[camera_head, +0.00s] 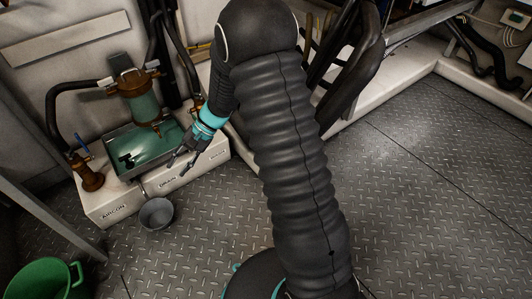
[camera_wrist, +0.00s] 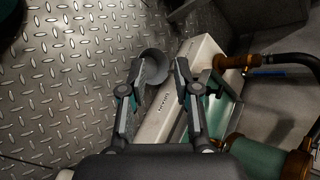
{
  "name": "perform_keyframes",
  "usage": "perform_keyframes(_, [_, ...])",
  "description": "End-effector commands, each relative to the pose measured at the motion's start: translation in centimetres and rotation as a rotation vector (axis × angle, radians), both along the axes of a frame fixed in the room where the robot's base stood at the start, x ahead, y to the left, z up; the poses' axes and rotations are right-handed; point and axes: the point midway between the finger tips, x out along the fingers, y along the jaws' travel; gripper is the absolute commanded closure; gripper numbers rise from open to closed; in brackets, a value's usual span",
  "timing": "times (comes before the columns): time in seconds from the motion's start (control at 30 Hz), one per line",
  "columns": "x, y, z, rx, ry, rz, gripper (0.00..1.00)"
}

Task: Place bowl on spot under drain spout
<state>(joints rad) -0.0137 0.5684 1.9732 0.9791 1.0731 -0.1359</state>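A small grey bowl (camera_head: 156,214) stands upright on the metal floor, close in front of the white ledge marked AIRCON and DRAIN. My gripper (camera_head: 178,170) is open and empty, above the ledge's front edge and up and right of the bowl in the head view. In the wrist view, the bowl (camera_wrist: 154,62) appears beyond and between the open fingers (camera_wrist: 158,70), nearer the left one, which partly covers it. A green-glass filter unit with brass fittings (camera_head: 140,98) stands above a shallow teal tray (camera_head: 125,160) on the ledge.
The white ledge (camera_head: 108,213) borders the bowl. A brass valve with a blue handle (camera_head: 90,176) stands at its left end. A green bucket (camera_head: 40,280) is at the lower left. A slanted grey frame bar (camera_head: 50,215) crosses the left side. The tread-plate floor at right is clear.

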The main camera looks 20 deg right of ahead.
Motion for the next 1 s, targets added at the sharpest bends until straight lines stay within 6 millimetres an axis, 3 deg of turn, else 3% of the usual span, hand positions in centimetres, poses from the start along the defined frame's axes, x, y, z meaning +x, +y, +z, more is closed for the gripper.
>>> perform_keyframes(0.03, [-0.7, -0.5, 2.0, -0.027, -0.039, 0.023, 0.69])
perform_keyframes(0.1, [-1.8, -1.3, 4.0, -0.066, -0.084, 0.054, 0.69])
perform_keyframes(0.4, [-7.4, -5.1, 11.5, -0.249, -0.281, 0.172, 0.69])
perform_keyframes(0.7, [-13.5, -9.2, 16.9, -0.456, -0.484, 0.258, 0.69])
perform_keyframes(1.0, [-19.5, -13.5, 20.5, -0.681, -0.686, 0.31, 0.69])
